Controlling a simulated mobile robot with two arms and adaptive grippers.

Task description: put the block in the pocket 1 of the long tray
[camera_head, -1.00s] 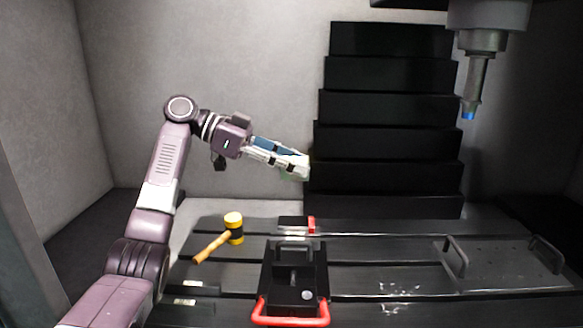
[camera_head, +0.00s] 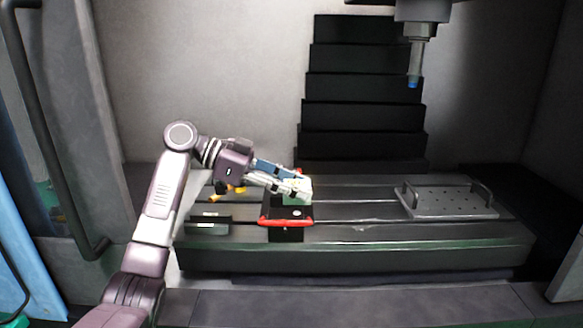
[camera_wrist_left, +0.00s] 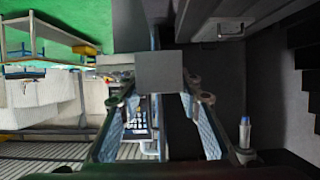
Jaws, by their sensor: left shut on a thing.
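My left gripper (camera_head: 297,189) is shut on a block (camera_head: 304,187), which looks pale green in the head view. The block (camera_wrist_left: 160,72) shows grey in the left wrist view, between the two fingertips. In the head view the gripper and block appear in front of the black and red vise-like fixture (camera_head: 287,221) and cover part of it. I cannot make out the long tray or its pocket 1 in either view. My right gripper is not in view.
The slotted machine bed (camera_head: 350,235) carries the fixture and a grey plate with two handles (camera_head: 445,200). A yellow mallet (camera_head: 236,188) is partly behind my arm. A spindle (camera_head: 416,55) hangs above. A dark door handle bar (camera_head: 60,170) stands at left.

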